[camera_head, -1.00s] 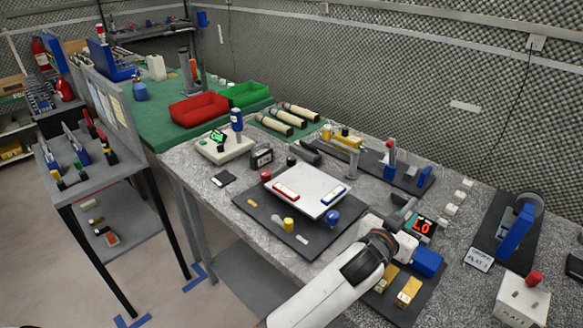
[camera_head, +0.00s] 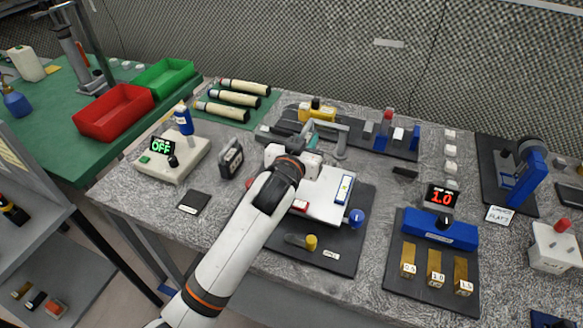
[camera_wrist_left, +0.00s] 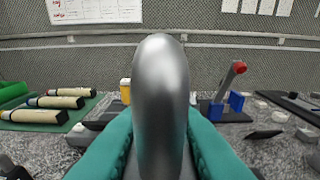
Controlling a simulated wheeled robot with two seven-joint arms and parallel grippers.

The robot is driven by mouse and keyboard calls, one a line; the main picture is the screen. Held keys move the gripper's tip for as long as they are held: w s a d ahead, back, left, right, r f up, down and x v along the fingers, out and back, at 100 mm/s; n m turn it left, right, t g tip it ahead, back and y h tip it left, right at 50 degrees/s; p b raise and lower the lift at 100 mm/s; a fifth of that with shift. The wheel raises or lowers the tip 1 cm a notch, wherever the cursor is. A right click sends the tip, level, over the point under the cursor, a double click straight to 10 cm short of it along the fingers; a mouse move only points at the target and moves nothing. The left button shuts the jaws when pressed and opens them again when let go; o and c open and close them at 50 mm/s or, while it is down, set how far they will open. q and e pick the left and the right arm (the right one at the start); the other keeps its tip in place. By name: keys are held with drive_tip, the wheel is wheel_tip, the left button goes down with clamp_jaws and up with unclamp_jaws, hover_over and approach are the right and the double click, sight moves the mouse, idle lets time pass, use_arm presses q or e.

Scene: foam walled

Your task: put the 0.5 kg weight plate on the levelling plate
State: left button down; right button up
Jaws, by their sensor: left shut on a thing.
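The levelling plate (camera_head: 324,198) is a white tilted-looking plate on a black base, with a red and a blue level vial on it and coloured knobs around it. My left gripper (camera_head: 312,137) is above its far side; the arm hides the plate's left part. In the left wrist view the teal fingers are shut on a silver rounded thing (camera_wrist_left: 160,100), which stands tall between them. No marking shows on it, so I cannot tell that it is the 0.5 kg weight plate. My right gripper is out of view.
A grey post with a bar (camera_head: 342,135) stands close beyond the gripper. A white box reading OFF (camera_head: 172,158) is left. The black base's front (camera_head: 335,262) is partly bare.

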use_arm(q)
drive_tip(key=f, duration=0.5)
drive_tip(key=shift+s+d, duration=0.1)
drive_tip(key=shift+d, duration=0.15)
wheel_tip(320, 180, down, 4)
drive_tip(key=shift+r, duration=0.2)
drive_tip(key=shift+f, duration=0.15)
drive_tip(key=c, duration=1.6)
unclamp_jaws()
drive_tip(key=shift+a+f, duration=0.1)
drive_tip(key=shift+c, duration=0.2)
drive_tip(key=o, duration=0.4)
drive_tip(key=shift+c, duration=0.2)
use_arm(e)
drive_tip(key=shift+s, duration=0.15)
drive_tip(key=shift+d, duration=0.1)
